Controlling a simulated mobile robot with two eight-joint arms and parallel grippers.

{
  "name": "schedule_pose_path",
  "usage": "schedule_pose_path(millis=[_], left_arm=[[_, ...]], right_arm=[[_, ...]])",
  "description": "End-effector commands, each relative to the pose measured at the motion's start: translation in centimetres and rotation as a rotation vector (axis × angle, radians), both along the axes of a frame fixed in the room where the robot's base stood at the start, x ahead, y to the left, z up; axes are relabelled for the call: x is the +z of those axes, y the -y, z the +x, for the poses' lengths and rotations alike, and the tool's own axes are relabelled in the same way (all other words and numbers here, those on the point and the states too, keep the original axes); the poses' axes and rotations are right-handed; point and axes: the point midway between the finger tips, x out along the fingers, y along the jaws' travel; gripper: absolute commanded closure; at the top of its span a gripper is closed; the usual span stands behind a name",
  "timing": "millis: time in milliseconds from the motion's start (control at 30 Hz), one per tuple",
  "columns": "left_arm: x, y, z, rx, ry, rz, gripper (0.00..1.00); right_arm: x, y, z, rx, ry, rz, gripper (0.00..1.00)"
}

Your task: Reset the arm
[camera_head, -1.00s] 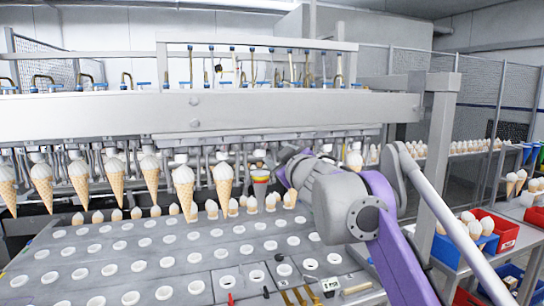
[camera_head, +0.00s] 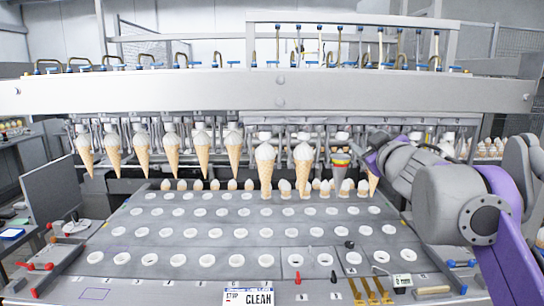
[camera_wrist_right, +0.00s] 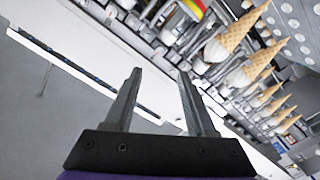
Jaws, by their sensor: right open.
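My right arm comes in from the right in the head view, and its wrist end (camera_head: 376,141) reaches up to the row of hanging cones, where its fingers are hard to make out. In the right wrist view the right gripper (camera_wrist_right: 158,78) is open, with two dark fingers apart and nothing between them. Several ice cream cones (camera_head: 265,170) hang in a row under the machine. They also show in the right wrist view (camera_wrist_right: 230,38), to the right of the fingers. A cone with red and yellow bands (camera_head: 341,160) hangs just left of my right gripper. My left gripper is out of view.
A grey plate (camera_head: 215,245) with rows of white-rimmed holes fills the middle. A long machine beam (camera_head: 200,92) spans above the cones.

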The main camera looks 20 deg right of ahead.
Motion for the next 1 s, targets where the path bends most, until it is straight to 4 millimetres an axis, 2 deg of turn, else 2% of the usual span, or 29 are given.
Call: schedule_pose_path(millis=[67, 167, 267, 367, 400, 467, 500, 567, 700, 800, 900, 1000], left_arm=[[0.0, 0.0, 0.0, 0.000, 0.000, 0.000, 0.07], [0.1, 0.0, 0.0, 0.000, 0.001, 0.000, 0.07], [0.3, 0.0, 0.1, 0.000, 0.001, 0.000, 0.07], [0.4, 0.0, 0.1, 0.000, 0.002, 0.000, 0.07], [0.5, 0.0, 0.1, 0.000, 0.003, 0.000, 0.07], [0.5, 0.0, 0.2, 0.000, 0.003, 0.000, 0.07], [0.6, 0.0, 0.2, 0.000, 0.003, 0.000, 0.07], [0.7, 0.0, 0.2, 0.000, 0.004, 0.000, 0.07], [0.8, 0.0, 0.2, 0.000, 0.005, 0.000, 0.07], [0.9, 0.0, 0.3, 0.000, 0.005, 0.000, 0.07], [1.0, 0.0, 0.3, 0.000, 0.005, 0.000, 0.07], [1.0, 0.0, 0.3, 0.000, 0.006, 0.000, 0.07]], right_arm=[[-0.5, -0.1, -0.1, -0.009, -0.004, 0.010, 0.44], [-3.3, -0.3, -0.6, -0.056, -0.030, 0.061, 0.44], [-8.9, -1.0, -2.1, -0.129, -0.097, 0.152, 0.44], [-16.0, -2.4, -4.4, -0.192, -0.200, 0.256, 0.44], [-18.9, -3.2, -5.5, -0.210, -0.246, 0.295, 0.44], [-23.0, -4.5, -7.3, -0.229, -0.317, 0.348, 0.44], [-25.6, -5.4, -8.6, -0.238, -0.366, 0.381, 0.44], [-29.6, -6.9, -10.5, -0.244, -0.441, 0.428, 0.44], [-38.1, -10.7, -15.8, -0.237, -0.625, 0.524, 0.44], [-43.4, -13.5, -19.7, -0.214, -0.752, 0.579, 0.44], [-47.4, -15.8, -23.2, -0.187, -0.858, 0.617, 0.44], [-50.0, -17.4, -25.7, -0.162, -0.934, 0.643, 0.44]])
